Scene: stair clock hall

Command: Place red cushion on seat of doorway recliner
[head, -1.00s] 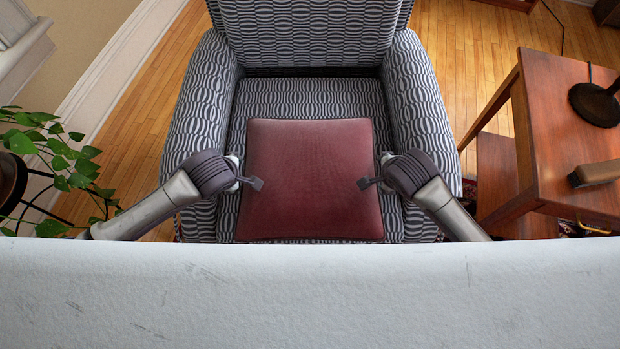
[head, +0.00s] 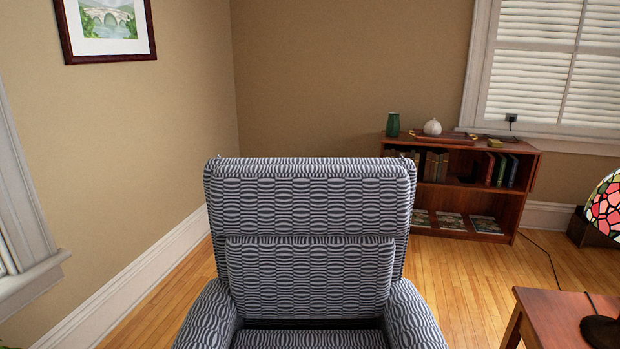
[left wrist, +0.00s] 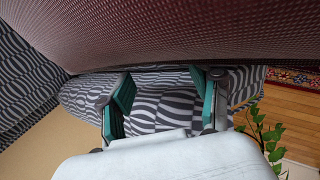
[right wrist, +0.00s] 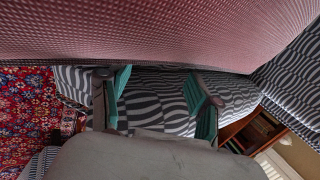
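The grey and white patterned recliner (head: 308,275) faces me in the head view, showing its back, the armrest tops and a strip at the rear of the seat. The red cushion is outside the head view. Its textured red surface spans the top of the left wrist view (left wrist: 170,30) and of the right wrist view (right wrist: 150,35). My left gripper (left wrist: 163,80) has its fingers spread near the cushion's edge, with patterned upholstery between them. My right gripper (right wrist: 160,80) is likewise spread and empty beside the cushion. I cannot tell whether the fingers touch the cushion.
A wooden side table (head: 560,318) with a stained-glass lamp (head: 604,210) stands at the right. A low bookcase (head: 465,185) stands behind the recliner by the window. A wall with a framed picture runs along the left. Wooden floor (head: 470,275) is clear between bookcase and recliner.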

